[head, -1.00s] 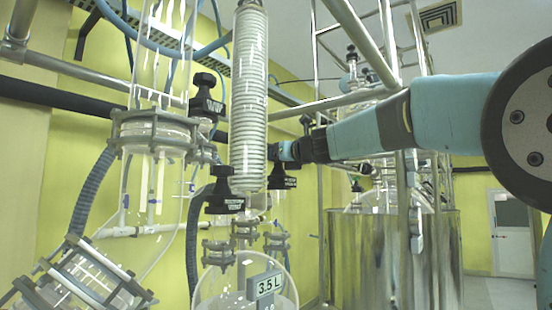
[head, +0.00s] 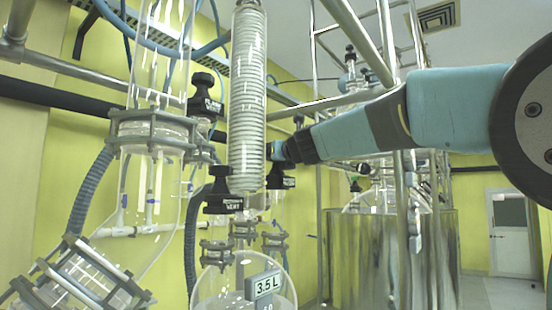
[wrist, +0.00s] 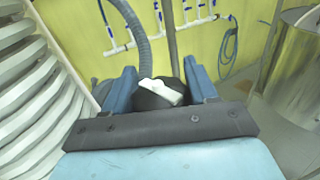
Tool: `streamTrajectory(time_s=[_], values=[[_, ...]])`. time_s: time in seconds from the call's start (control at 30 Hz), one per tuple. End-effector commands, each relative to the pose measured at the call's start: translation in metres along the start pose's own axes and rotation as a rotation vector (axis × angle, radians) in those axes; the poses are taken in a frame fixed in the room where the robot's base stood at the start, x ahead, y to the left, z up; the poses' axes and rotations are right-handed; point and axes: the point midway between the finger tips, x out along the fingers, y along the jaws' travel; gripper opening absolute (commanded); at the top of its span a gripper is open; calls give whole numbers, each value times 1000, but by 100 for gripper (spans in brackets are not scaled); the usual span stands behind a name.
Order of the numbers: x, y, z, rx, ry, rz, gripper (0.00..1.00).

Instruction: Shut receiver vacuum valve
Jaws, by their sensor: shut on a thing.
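My gripper (head: 277,152) is behind and just right of the white coiled glass column in the head view. It is shut on a black valve knob (head: 281,176) with a small label too small to read. In the wrist view, the blue fingers (wrist: 158,88) stand on either side of the black knob (wrist: 150,100), whose white pointer faces up. Two similar black valves are nearby: one with a label ending in "VENT" (head: 222,190) below left of the column, and one higher up (head: 206,95). The exact angle of the held valve is hard to tell.
The coiled glass column (head: 247,100) stands close to my gripper. A round flask (head: 240,280) with a "3.5 L" display is below it. Glass vessels with grey clamps (head: 155,135) stand left, and a steel tank (head: 370,255) right. Steel frame poles cross near my arm.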

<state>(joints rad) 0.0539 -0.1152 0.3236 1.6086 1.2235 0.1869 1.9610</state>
Motion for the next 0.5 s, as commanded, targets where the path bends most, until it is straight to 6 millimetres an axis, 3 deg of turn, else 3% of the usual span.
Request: streamTrajectory(time_s=[0.07,0.1,0.3,0.5], values=[[0,0,1,0,-2,1,27],[0,0,1,0,-2,1,60],[0,0,1,0,-1,1,78],[0,0,0,0,0,1,78]])
